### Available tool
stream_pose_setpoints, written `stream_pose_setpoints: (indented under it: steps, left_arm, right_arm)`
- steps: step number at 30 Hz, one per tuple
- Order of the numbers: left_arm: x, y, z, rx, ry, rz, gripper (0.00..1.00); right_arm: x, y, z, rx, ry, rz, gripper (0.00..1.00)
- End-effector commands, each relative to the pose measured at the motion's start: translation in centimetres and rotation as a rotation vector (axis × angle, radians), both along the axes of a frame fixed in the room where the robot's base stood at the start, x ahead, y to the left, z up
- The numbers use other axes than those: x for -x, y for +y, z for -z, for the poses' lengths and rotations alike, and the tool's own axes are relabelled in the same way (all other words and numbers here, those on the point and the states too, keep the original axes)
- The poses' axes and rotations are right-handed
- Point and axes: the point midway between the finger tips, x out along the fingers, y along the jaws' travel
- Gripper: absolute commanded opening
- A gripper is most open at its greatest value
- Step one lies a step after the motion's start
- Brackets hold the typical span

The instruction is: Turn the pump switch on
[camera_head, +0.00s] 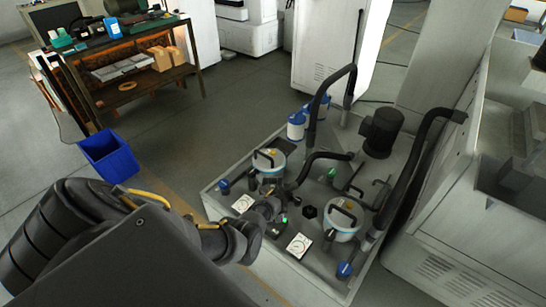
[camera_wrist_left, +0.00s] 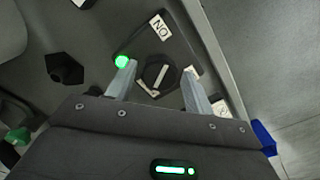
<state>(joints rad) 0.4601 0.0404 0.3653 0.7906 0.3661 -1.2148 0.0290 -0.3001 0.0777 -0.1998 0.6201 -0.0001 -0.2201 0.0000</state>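The pump switch is a round black knob (camera_wrist_left: 160,74) with a pale pointer line, on a dark plate in the left wrist view. An "ON" label (camera_wrist_left: 160,27) sits above it, and other pale labels beside it are partly hidden. A green lamp (camera_wrist_left: 122,61) by the plate glows; a green light (camera_head: 284,220) also shows in the head view. My left gripper (camera_wrist_left: 158,70) is open, with one finger on each side of the knob; I cannot tell whether they touch it. In the head view my left gripper (camera_head: 268,207) covers much of the switch. My right gripper is not in view.
A blue bin (camera_head: 108,155) stands on the floor at left, below a tool bench.

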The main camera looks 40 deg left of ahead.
Motion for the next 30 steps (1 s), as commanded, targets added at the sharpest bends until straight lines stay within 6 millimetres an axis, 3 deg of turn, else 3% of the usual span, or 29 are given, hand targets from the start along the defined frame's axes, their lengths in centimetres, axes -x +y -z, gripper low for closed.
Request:
stream_pose_setpoints:
  steps: [13, 24, 30]
  left_arm:
    - [-0.1, 0.0, -0.8, -0.001, -0.002, 0.003, 0.61]
    - [-0.1, 0.1, -7.4, -0.003, -0.003, 0.002, 0.61]
    - [0.0, 0.1, -10.0, -0.003, -0.002, 0.002, 0.61]
  right_arm:
    - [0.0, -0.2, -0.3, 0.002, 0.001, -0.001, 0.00]
    - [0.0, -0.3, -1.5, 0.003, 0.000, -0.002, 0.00]
    - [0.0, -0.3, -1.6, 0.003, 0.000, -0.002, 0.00]
